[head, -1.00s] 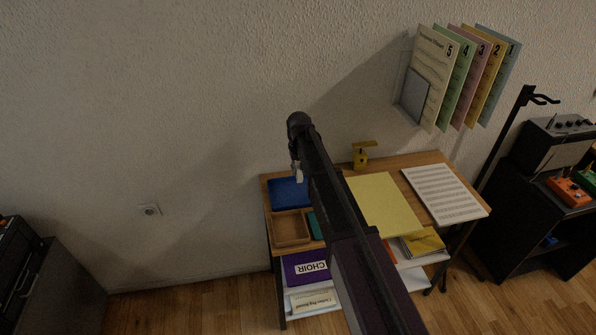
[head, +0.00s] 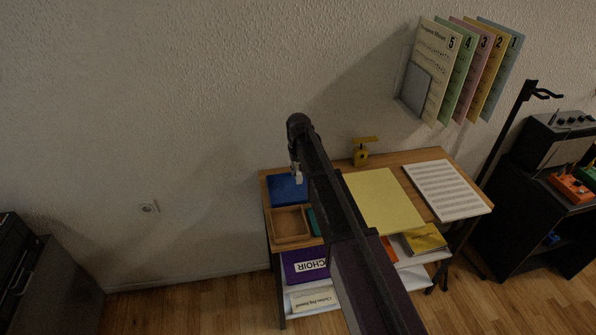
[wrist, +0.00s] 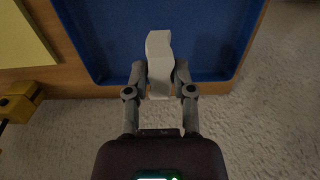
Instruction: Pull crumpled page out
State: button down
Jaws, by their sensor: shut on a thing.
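My gripper (wrist: 160,82) is shut on a small white piece, which looks like the crumpled page (wrist: 159,52). The piece stands up between the two fingertips and sticks out beyond them. Behind it in the wrist view is the blue tray (wrist: 104,28). In the head view my gripper (head: 296,168) hangs from the arm's end, with the white piece (head: 298,178) at its tip, in front of the blue tray (head: 280,190). I cannot tell how high above the tray it is.
A wooden compartment (head: 290,226) sits next to the tray on the desk. A yellow sheet (head: 385,200), a sheet of music (head: 447,190) and a yellow metal object (head: 362,150) are to the right. Numbered folders (head: 436,75) hang on the wall. My arm hides the desk's middle.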

aim_at(298, 180)
jog(key=shift+f+b, duration=1.9)
jog(key=shift+f, duration=0.25)
jog(key=shift+c, duration=2)
grip_release()
jog(key=shift+r+p, duration=2.55)
jog(key=shift+f, duration=0.2)
